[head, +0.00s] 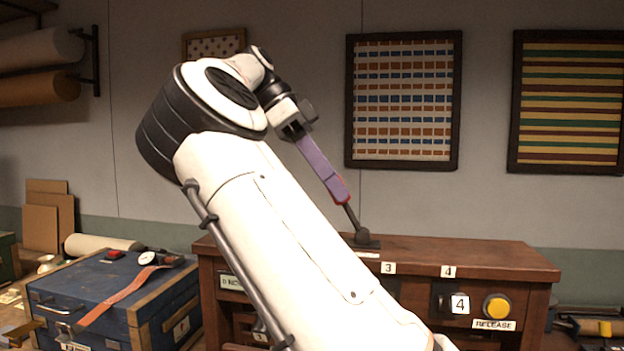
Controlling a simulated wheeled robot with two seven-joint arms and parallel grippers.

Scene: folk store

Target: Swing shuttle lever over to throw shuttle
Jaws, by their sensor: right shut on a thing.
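The shuttle lever (322,170) has a purple grip with a red band at its lower end, on a thin dark rod. The rod rises from a dark base on top of the wooden cabinet (470,258). The lever leans up and to the left. My right gripper (296,132) is shut on the upper end of the purple grip; my arm and wrist hide part of the hold. My right arm covers much of the cabinet's front left and middle. My left gripper is not in view.
The cabinet front carries number tags and a yellow button (496,307) above a RELEASE label. A blue case (100,290) stands left of the cabinet with an orange strap and a dial on it. Framed textiles (404,100) hang behind. The cabinet top's right side is clear.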

